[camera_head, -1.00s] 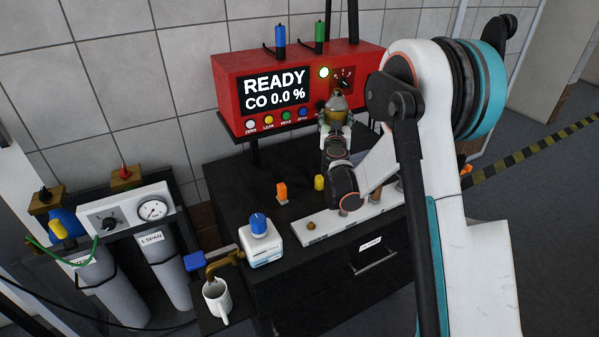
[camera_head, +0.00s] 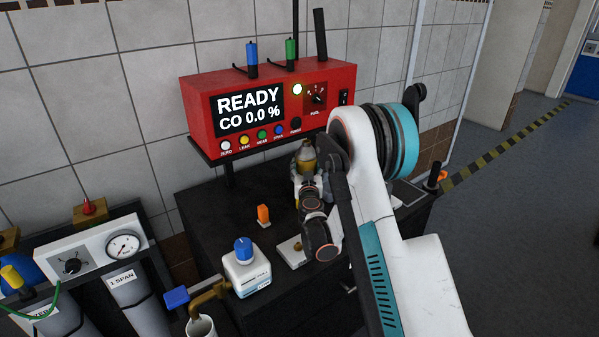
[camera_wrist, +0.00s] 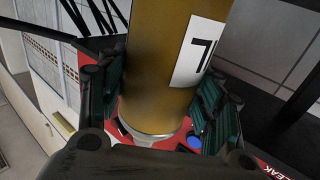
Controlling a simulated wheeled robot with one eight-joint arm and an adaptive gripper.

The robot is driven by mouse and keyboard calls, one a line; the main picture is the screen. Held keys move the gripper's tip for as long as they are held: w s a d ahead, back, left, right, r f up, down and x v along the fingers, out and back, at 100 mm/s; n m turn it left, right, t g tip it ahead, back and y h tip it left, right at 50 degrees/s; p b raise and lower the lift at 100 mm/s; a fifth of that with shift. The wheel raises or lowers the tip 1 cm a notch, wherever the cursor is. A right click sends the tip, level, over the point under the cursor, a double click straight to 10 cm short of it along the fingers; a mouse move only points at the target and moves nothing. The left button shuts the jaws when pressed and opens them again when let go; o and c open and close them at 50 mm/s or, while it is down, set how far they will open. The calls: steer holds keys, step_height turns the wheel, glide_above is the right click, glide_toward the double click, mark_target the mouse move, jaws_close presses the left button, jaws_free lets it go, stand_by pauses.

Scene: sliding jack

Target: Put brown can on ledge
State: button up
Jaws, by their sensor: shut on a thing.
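A brown can (camera_wrist: 165,60) with a white label reading "7" fills the middle of the wrist view, with a pale metal rim at its lower end. My gripper (camera_wrist: 157,110) is shut on it, a dark ribbed finger pad on each side. In the head view the can (camera_head: 308,160) shows small in my gripper (camera_head: 306,172), in front of the lower right of the red analyser (camera_head: 270,100). It appears held above the black cabinet top. I cannot tell which surface is the ledge.
A white bottle with a blue cap (camera_head: 246,268) and an orange object (camera_head: 263,215) stand on the black cabinet (camera_head: 200,205).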

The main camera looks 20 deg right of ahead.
steer(key=shift+f, duration=0.2)
steer(key=w, duration=0.1)
steer(key=w+a+b, duration=0.1)
steer(key=w+b, duration=0.1)
steer(key=w, duration=0.1)
steer(key=shift+a+f, duration=0.15)
steer(key=shift+f, duration=0.15)
steer(key=shift+s+f, duration=0.1)
steer(key=shift+f, duration=0.2)
steer(key=o, duration=1.5)
steer(key=shift+f, duration=0.1)
